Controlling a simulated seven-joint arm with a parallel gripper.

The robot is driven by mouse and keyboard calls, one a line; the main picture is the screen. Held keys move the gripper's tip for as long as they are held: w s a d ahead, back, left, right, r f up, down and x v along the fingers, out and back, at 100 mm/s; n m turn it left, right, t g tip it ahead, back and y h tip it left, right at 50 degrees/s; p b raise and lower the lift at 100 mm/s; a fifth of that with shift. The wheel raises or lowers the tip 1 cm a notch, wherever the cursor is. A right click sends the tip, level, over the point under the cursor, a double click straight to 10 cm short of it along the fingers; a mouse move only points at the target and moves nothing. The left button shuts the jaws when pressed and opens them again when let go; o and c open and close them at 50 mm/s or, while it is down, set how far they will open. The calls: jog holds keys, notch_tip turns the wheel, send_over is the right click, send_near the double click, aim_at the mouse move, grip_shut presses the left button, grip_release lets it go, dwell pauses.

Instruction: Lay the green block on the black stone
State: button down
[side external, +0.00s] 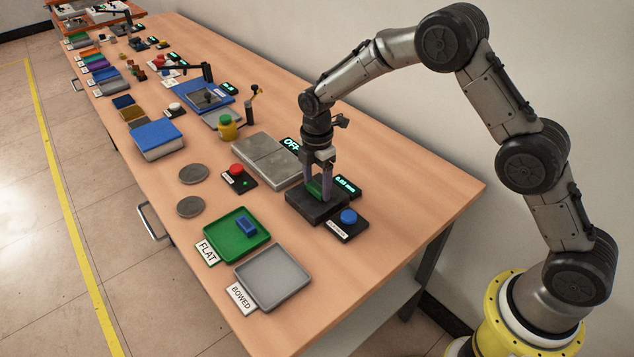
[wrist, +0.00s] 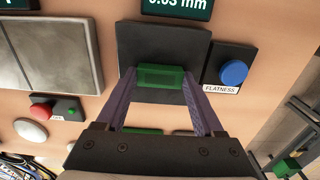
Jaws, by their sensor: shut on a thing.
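The green block (side external: 315,187) is between the two purple fingers of my gripper (side external: 320,192), which is shut on it. In the wrist view the green block (wrist: 162,76) lies crosswise between the fingertips, over the near part of the black stone (wrist: 190,42). In the side view the block is at or just above the top of the black stone (side external: 299,204); I cannot tell whether it touches. The fingers point down and hide part of the block.
A blue button (side external: 348,216) labelled FLATNESS and a lit mm display (side external: 348,186) adjoin the stone. Steel plates (side external: 265,157) and a red button (side external: 237,170) are to the left. The green FLAT tray (side external: 222,247) holds a blue block (side external: 246,226); the grey BOWED tray (side external: 275,277) is empty.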

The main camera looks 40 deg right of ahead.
jog(key=shift+f, duration=0.1)
grip_release()
